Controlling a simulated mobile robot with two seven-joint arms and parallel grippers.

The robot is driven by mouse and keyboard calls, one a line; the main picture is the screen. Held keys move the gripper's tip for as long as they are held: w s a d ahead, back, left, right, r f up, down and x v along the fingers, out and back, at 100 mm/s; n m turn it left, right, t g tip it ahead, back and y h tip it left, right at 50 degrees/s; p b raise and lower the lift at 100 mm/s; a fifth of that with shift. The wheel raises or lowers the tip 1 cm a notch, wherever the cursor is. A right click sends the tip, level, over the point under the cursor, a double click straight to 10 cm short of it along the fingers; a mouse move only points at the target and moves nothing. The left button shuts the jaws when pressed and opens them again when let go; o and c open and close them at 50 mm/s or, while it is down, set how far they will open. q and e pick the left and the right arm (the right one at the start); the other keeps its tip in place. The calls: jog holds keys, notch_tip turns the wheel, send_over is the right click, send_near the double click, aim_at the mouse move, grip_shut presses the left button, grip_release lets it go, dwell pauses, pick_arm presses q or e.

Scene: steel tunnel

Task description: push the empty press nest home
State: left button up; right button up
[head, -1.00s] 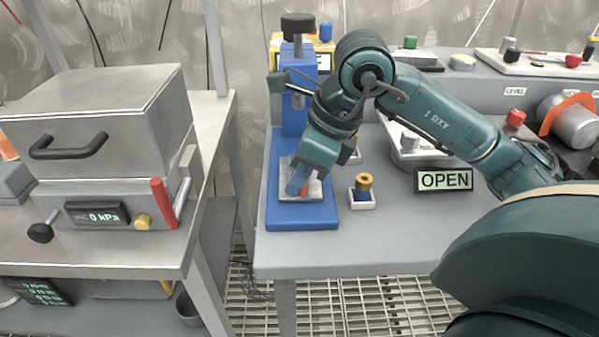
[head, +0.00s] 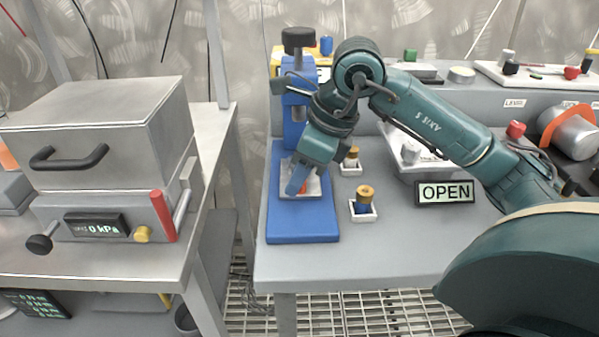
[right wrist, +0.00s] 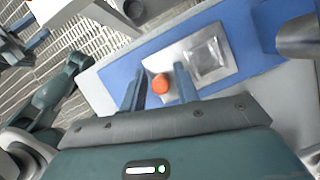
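The press is blue, with a black top knob (head: 298,38) and a long blue base (head: 302,228). The pale press nest (head: 314,187) lies on the base, in front of the press column. In the right wrist view the nest (right wrist: 228,68) has a shiny square recess that looks empty and an orange knob (right wrist: 161,83). My right gripper (head: 296,188) is low over the nest; its two blue fingers (right wrist: 161,88) stand on both sides of the orange knob, with small gaps showing. My left gripper (right wrist: 30,36) shows only in the right wrist view, fingers apart, away from the press.
A small white holder (head: 364,215) with a brass-topped blue part stands right of the base; a similar one (head: 351,163) is behind it. An OPEN sign (head: 445,192) stands farther right. A steel chamber (head: 98,135) is on the left table, across a gap.

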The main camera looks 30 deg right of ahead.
jog(key=shift+o, duration=0.7)
